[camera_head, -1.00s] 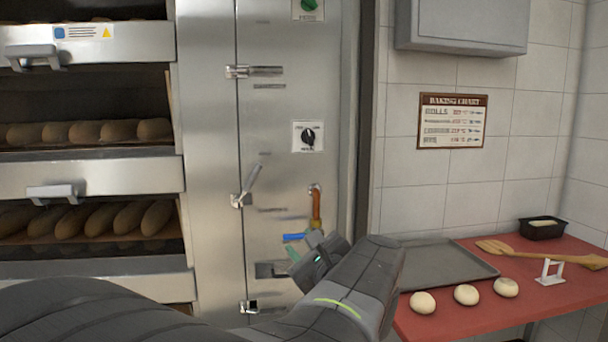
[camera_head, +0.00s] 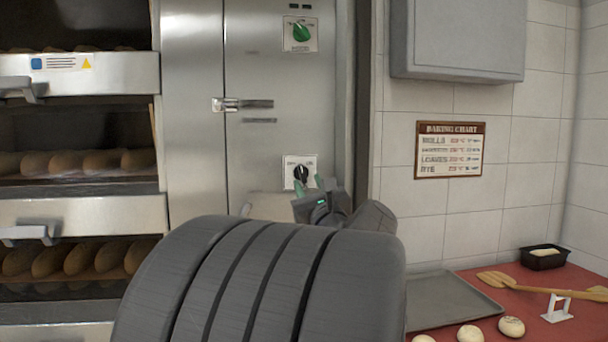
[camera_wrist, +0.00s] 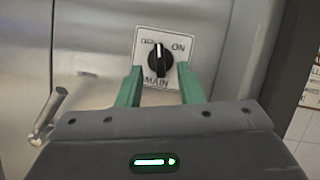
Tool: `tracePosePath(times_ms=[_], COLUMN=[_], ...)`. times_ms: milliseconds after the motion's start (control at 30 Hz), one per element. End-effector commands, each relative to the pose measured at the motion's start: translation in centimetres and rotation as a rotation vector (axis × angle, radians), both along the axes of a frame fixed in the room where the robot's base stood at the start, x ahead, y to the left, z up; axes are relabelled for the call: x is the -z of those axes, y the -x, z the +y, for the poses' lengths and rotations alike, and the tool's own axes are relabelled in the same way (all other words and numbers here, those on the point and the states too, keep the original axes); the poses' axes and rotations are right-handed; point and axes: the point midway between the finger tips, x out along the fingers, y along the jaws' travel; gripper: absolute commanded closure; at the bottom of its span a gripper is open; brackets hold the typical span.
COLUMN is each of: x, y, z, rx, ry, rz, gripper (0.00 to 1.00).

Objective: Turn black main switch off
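The black main switch (camera_wrist: 160,61) is a round knob on a white plate (camera_wrist: 178,37) marked ON at its right and MAIN below. Its white pointer line stands about upright in the wrist view. The switch also shows in the head view (camera_head: 300,173), on the steel oven's side panel. My gripper (camera_wrist: 159,66) is open and empty, with one green finger at each side of the knob's lower half in the wrist view. Whether the fingertips touch the plate or knob cannot be told. In the head view my gripper (camera_head: 308,184) is just below the switch.
A green knob (camera_head: 301,32) is higher on the same panel, with a latch handle (camera_head: 248,104) between. A lever (camera_wrist: 47,112) is lower left in the wrist view. Bread-filled decks are left. A red counter (camera_head: 508,300) with tray (camera_head: 445,297) and dough is right.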

Motion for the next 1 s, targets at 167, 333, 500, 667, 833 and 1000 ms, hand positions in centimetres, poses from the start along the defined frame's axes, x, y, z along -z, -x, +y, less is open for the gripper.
tracePosePath(times_ms=[167, 333, 500, 667, 833, 1000], x=[-1.1, -1.4, -1.4, -1.4, -1.4, -1.4], y=[-2.4, -3.3, -3.5, -3.4, -3.4, -3.4], z=[0.8, 1.1, 1.1, 1.1, 1.1, 1.1], rx=[-0.002, -0.001, 0.001, 0.0, 0.0, 0.0], ry=[-0.001, 0.001, 0.001, 0.001, 0.001, 0.005], rz=[0.001, 0.0, 0.001, 0.0, 0.0, -0.001], gripper=[0.66, 0.66, 0.66, 0.74, 1.0, 1.0])
